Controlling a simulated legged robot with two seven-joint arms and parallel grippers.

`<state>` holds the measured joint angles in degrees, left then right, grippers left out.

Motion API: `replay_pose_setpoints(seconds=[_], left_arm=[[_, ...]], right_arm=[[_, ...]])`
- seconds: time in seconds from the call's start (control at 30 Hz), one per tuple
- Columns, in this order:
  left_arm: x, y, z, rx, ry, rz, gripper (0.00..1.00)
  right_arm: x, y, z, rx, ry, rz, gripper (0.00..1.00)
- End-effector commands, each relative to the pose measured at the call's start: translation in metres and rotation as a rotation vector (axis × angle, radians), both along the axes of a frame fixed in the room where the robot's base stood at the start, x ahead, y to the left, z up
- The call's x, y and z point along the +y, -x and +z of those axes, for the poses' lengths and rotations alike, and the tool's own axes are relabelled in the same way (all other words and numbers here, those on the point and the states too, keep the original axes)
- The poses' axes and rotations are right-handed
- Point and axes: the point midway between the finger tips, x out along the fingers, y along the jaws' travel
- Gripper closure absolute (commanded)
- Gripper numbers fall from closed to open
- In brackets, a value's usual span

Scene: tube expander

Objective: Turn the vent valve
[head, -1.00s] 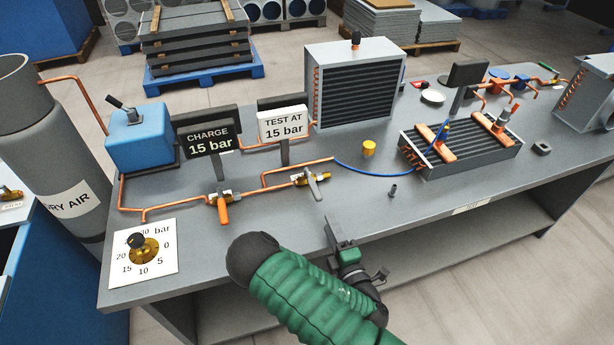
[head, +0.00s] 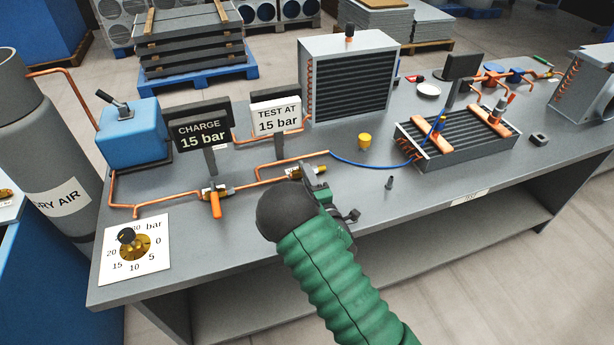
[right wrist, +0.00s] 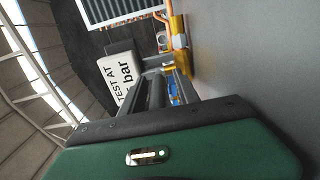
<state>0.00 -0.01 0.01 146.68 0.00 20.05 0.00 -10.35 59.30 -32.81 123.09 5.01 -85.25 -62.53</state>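Two brass valves sit on the copper pipe along the front of the bench. One has an orange lever (head: 215,205) and stands clear at the left. The other valve (head: 295,174), with a grey lever in the earlier view, is now largely hidden behind my right gripper (head: 315,180). No label names the vent valve. In the right wrist view brass fittings (right wrist: 179,28) lie just beyond the fingers of my right gripper (right wrist: 165,75). These fingers stand apart with a gap between them. Whether the lever is between them is unclear. My left gripper is not in view.
The "TEST AT 15 bar" sign (head: 276,117) and the "CHARGE 15 bar" sign (head: 203,134) stand behind the pipe. A gauge (head: 135,246) lies at the front left. A yellow cap (head: 365,140), a small dark fitting (head: 389,183) and a finned coil (head: 456,146) lie to the right.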

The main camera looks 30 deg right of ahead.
Motion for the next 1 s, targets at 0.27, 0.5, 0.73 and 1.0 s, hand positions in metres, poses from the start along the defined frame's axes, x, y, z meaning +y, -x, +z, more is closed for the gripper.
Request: replay_pose_setpoints(seconds=[0.27,0.5,0.73,1.0], left_arm=[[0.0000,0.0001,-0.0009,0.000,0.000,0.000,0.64],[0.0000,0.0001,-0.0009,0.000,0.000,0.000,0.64],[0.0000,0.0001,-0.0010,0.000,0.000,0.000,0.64],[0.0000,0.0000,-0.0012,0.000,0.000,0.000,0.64]], right_arm=[[-0.0021,-0.0089,0.0003,0.000,0.000,0.000,0.63],[-0.0020,-0.0088,0.0001,0.000,0.000,0.000,0.84],[-0.0018,-0.0086,-0.0007,0.001,0.000,0.000,1.00],[-0.0014,-0.0084,-0.0018,0.003,-0.001,0.001,1.00]])
